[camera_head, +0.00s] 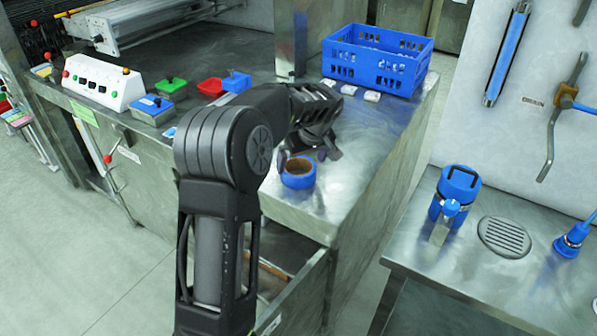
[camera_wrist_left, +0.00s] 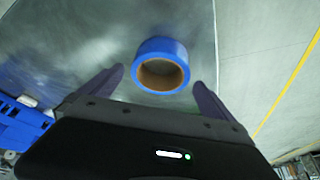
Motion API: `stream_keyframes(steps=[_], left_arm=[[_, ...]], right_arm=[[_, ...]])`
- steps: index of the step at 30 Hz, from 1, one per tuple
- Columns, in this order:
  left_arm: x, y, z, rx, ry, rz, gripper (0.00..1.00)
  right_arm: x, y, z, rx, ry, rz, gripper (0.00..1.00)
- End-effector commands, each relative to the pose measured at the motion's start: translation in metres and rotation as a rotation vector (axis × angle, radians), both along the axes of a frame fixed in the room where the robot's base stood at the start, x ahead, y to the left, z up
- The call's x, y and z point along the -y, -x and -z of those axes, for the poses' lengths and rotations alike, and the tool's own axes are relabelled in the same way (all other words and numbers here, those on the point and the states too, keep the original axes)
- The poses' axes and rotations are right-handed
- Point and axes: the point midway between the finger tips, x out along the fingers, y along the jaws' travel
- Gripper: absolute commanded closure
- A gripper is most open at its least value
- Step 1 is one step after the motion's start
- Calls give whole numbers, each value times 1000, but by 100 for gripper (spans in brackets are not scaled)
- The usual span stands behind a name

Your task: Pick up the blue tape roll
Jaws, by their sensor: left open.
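The blue tape roll (camera_head: 298,179) lies flat on the metal counter (camera_head: 345,205), near its front corner, in the head view. Its brown inner core shows. My left gripper (camera_head: 309,157) hangs just above and behind the roll, with its jaws apart. In the left wrist view the roll (camera_wrist_left: 162,66) sits ahead of and between the two open fingers (camera_wrist_left: 160,84), with nothing held. I cannot tell from these views whether a finger touches the roll. My right gripper is not in view.
A blue crate (camera_head: 377,60) stands at the back of the counter, with small white pieces (camera_head: 349,90) in front. A blue-handled device (camera_head: 455,195) stands on a separate right counter. An open drawer (camera_head: 290,262) is below.

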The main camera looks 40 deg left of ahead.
Motion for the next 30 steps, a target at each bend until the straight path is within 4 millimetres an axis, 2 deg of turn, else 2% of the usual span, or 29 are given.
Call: stream_keyframes(steps=[5,11,29,30], left_arm=[[-12,-4,19,-5,0,-2,0],[-20,-9,40,-2,0,-2,0],[-20,-9,41,0,1,0,0],[-20,-9,41,0,1,0,2]], right_arm=[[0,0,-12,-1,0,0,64],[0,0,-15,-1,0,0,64],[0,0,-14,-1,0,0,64],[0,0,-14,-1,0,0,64]])
